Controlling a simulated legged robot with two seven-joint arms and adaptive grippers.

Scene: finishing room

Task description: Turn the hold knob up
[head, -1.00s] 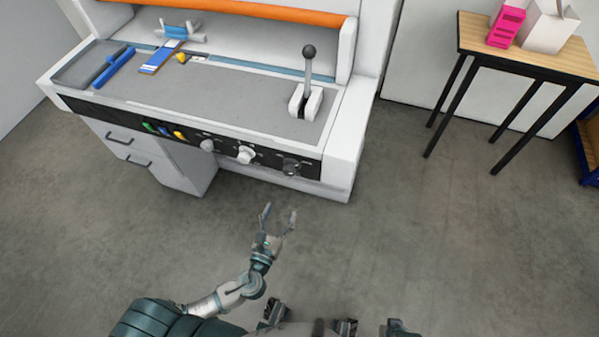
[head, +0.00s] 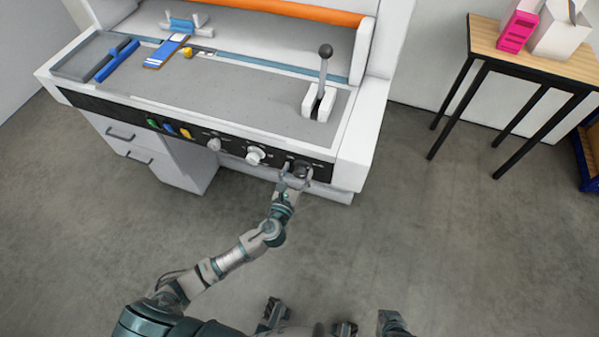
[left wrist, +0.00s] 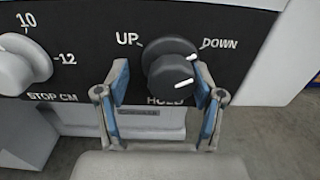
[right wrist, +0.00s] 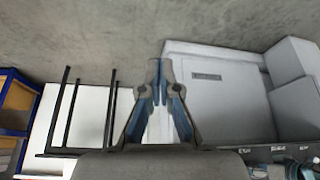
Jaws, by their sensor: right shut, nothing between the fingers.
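The hold knob (left wrist: 168,72) is dark and round, on the black panel between the labels UP and DOWN in the left wrist view. Its white marks lie on the right, DOWN side. My left gripper (left wrist: 162,88) is open, one finger to each side of the knob; I cannot tell whether either finger touches it. In the head view my left gripper (head: 297,181) is at the right end of the machine's front panel, partly covering the knob. My right gripper (right wrist: 160,82) is shut and empty in the right wrist view, away from the panel.
A white STOP CM knob (left wrist: 22,65) sits left of the hold knob. The machine (head: 130,97) carries a lever (head: 324,70) and blue tools on top. Green, blue and yellow buttons are farther left on the panel. A wooden-topped table (head: 485,38) stands right, with open floor between.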

